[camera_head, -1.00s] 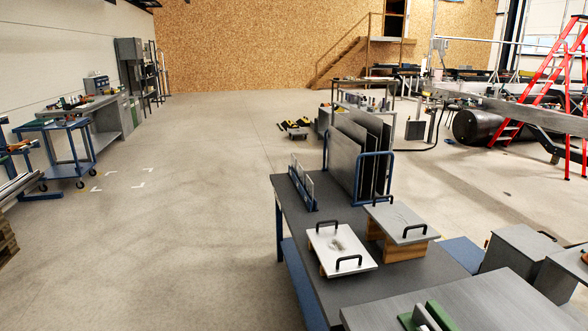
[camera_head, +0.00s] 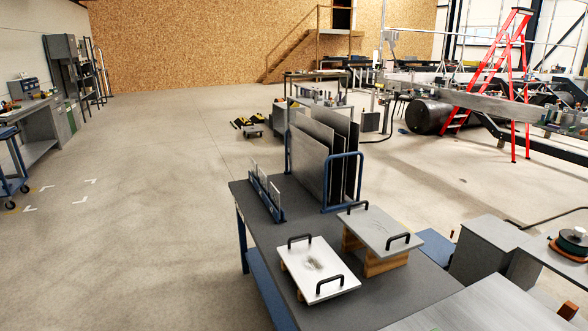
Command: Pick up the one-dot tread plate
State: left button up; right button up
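Two light metal plates, each with two black handles, are on the dark-topped table. The nearer plate (camera_head: 312,268) sits low on the table and has a dark smudge near its middle. The other plate (camera_head: 380,230) lies to its right, raised on wooden blocks (camera_head: 375,262), with faint dark marks on top. I cannot tell from here which one bears one dot. Neither of my grippers is in view.
The table (camera_head: 262,225) also bears a blue rack (camera_head: 345,160) of upright sheets and a small blue slotted holder (camera_head: 267,195). A grey cabinet (camera_head: 485,250) stands right. A grey surface (camera_head: 490,310) fills the lower right. Open concrete floor (camera_head: 140,200) lies left.

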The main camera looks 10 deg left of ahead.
aim_at(254, 165)
jog(key=i+j+u, duration=0.3)
jog(key=i, duration=0.2)
jog(key=i+j+u, duration=0.15)
jog(key=i+u, duration=0.2)
jog(key=i, duration=0.15)
jog(key=i+u, duration=0.3)
jog(key=i, duration=0.25)
jog(key=i+j+z, duration=0.1)
jog(key=i+z, duration=0.2)
jog(key=i, duration=0.25)
jog(key=i+j+z, duration=0.35)
jog(key=i, duration=0.2)
jog(key=i+j+z, duration=0.3)
jog(key=i, duration=0.2)
